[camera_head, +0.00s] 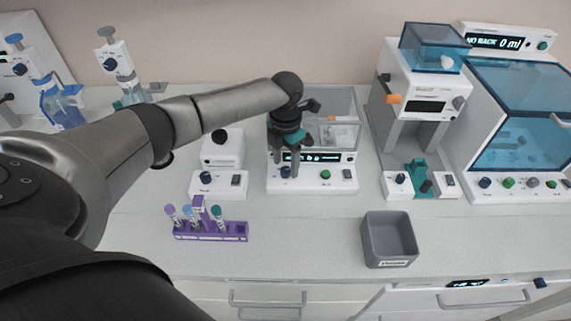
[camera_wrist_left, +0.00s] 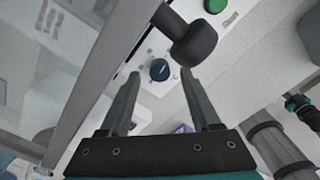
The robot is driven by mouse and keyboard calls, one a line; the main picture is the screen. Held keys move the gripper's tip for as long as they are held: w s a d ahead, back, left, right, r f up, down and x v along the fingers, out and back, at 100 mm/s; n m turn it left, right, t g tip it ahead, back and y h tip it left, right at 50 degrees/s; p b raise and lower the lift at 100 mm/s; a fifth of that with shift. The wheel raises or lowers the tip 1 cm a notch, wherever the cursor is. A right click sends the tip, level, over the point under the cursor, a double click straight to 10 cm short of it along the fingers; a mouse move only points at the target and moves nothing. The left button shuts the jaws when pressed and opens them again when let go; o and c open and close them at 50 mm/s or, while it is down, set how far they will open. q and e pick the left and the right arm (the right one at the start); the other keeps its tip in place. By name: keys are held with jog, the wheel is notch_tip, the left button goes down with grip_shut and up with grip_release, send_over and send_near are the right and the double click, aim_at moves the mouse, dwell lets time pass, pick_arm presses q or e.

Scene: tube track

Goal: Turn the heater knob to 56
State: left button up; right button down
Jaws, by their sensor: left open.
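A white bench device (camera_head: 310,184) with a clear lid and a small lit display stands at mid bench. A dark blue knob (camera_head: 285,172) is on its front panel. My left gripper (camera_head: 290,159) is open, pointing down just above this knob. In the left wrist view the dark blue knob (camera_wrist_left: 159,70) shows between the open fingertips (camera_wrist_left: 160,77), with no contact visible. A green button (camera_head: 325,174) sits to the right of the knob. The display digits are too small to read. My right gripper is not in view.
A purple tube rack (camera_head: 212,236) stands front left and a grey bin (camera_head: 390,241) front right. A smaller white device (camera_head: 221,172) with its own knob is to the left. In the left wrist view a black handle (camera_wrist_left: 195,43) is close to the fingers.

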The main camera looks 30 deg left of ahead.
aim_at(286, 169)
pick_arm(q)
notch_tip(286, 169, up, 14)
dwell(0.3)
jog(key=shift+f, duration=0.15)
